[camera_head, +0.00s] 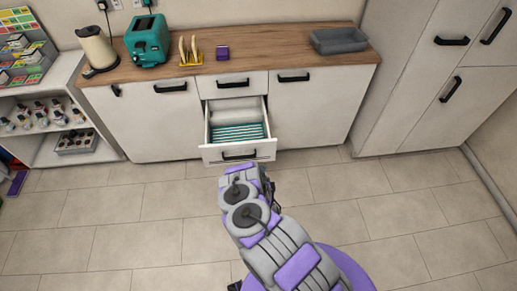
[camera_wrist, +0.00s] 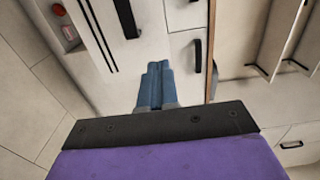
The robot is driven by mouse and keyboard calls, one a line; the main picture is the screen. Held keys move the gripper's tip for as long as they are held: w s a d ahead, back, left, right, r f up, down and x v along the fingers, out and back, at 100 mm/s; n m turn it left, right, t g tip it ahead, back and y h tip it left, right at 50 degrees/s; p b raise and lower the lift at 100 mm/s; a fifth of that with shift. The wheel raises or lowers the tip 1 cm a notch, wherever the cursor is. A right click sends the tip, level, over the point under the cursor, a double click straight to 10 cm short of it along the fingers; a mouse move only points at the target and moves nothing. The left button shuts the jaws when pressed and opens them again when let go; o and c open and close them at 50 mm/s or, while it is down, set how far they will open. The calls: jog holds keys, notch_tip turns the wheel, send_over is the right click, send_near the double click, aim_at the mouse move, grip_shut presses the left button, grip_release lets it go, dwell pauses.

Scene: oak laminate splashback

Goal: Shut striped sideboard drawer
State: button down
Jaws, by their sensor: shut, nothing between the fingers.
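The sideboard drawer (camera_head: 238,153) is pulled out below a shut top drawer in the middle of the white sideboard (camera_head: 148,125). Teal-and-white striped contents (camera_head: 238,132) lie in it. Its front has a dark bar handle and faces my arm. In the head view my arm reaches up from the bottom to just short of the drawer front, and hides my fingers. In the wrist view my gripper (camera_wrist: 155,68) has its blue fingers together and empty, pointing at white fronts with dark handles. I cannot tell whether the fingertips touch anything.
A shelf unit (camera_head: 55,150) stands left, tall cabinets (camera_head: 405,100) right. The tiled floor (camera_head: 110,220) is clear.

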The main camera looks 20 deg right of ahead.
send_near(257, 144)
jog(key=x, duration=0.7)
dwell(0.8)
jog(key=shift+r, duration=0.1)
